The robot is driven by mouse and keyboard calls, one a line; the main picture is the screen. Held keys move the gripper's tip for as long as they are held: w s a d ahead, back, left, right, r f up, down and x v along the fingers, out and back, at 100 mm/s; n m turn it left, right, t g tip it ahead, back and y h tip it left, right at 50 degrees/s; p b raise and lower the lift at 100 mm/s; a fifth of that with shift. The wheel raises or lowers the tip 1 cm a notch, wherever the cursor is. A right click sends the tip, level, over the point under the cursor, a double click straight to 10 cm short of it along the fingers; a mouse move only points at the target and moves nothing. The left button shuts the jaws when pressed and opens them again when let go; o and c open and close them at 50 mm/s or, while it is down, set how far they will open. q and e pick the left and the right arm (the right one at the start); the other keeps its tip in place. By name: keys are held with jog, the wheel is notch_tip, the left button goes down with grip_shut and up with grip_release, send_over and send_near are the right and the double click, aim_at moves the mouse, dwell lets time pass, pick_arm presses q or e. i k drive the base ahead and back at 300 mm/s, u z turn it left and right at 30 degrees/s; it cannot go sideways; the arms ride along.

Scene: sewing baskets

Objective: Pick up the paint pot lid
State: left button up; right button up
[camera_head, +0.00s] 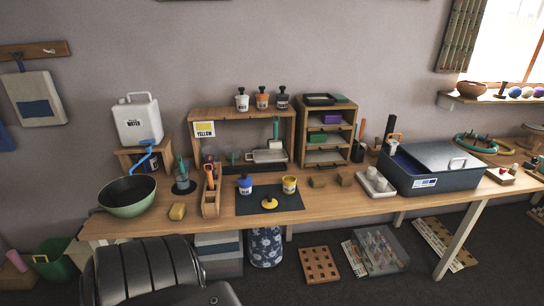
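A round yellow paint pot lid (269,203) with a dark knob on top lies on the dark mat (250,208) near the front of the workbench. The yellow paint pot (289,187) stands just behind and to the right of the lid, with its top open and yellow inside. A blue paint pot (245,187) with a dark knobbed top stands on the mat, to the left. Neither of my grippers shows in this view, and nothing touches the lid.
A wooden tool caddy (211,199) and a yellow sponge (177,211) are left of the mat. Small wooden blocks (345,179), a white tray (375,186) and a large grey bin (432,173) are right. A shelf (243,115) holds several pots behind.

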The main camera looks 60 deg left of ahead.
aim_at(270, 202)
jog(key=z, duration=0.1)
jog(key=i, duration=1.5)
jog(key=u, duration=0.5)
jog(key=i, duration=0.9)
jog(key=u, duration=1.45)
jog(key=i, duration=0.8)
jog(key=u, duration=0.8)
